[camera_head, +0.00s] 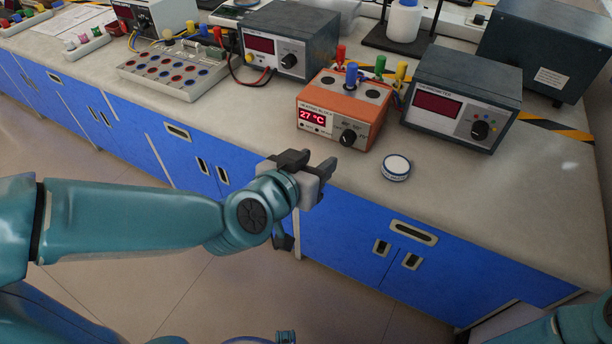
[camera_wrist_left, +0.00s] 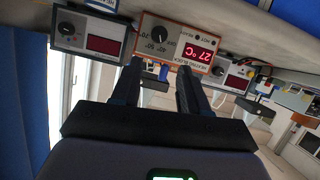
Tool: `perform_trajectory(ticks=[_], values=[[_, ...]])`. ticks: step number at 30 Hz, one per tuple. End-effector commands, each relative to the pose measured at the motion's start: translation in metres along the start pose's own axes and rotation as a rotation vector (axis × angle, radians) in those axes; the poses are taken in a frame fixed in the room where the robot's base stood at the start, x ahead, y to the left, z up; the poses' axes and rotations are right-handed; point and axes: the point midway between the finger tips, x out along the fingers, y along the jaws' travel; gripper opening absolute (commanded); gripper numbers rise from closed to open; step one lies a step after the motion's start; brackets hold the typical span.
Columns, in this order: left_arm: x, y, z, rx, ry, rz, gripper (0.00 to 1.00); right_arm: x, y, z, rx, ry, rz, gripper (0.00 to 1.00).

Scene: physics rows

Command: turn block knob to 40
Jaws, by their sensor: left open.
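The orange heating block (camera_head: 335,110) stands near the bench's front edge, its red display (camera_head: 313,117) reading 27 °C. Its black knob (camera_head: 348,137) is on the lower right of the front panel. In the left wrist view the block (camera_wrist_left: 180,42) appears upside down, with the knob (camera_wrist_left: 159,35) and printed dial numbers beside it. My left gripper (camera_head: 318,165) is open and empty, in front of and below the block, apart from the knob. In the left wrist view its two fingers (camera_wrist_left: 155,85) point toward the block. My right gripper is not in view.
A dark grey thermometer unit (camera_head: 462,98) stands right of the block, and a round white-lidded container (camera_head: 396,167) lies in front of it. Another dark instrument (camera_head: 288,42) with cables stands at the back left. Bare bench lies left of the block.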

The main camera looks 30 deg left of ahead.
Motion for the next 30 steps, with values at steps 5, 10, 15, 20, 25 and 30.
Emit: perform_trajectory(ticks=[5, 10, 15, 20, 25, 30], values=[[-0.018, 0.000, 0.001, -0.001, 0.006, 0.001, 0.44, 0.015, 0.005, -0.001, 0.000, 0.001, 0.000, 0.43], [-0.028, 0.000, 0.000, -0.002, 0.003, 0.003, 0.44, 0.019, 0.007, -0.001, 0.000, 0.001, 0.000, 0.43], [-0.031, 0.001, 0.000, -0.001, 0.000, 0.005, 0.44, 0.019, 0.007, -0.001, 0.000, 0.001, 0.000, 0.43], [-0.031, 0.001, 0.000, -0.001, 0.000, 0.005, 0.44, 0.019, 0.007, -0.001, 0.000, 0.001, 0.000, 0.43], [-0.030, 0.001, 0.000, -0.001, 0.000, 0.004, 0.44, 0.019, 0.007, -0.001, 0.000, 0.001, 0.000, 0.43], [-0.028, -0.006, 0.003, -0.006, -0.012, -0.013, 0.44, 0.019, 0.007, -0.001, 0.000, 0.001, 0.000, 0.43]])
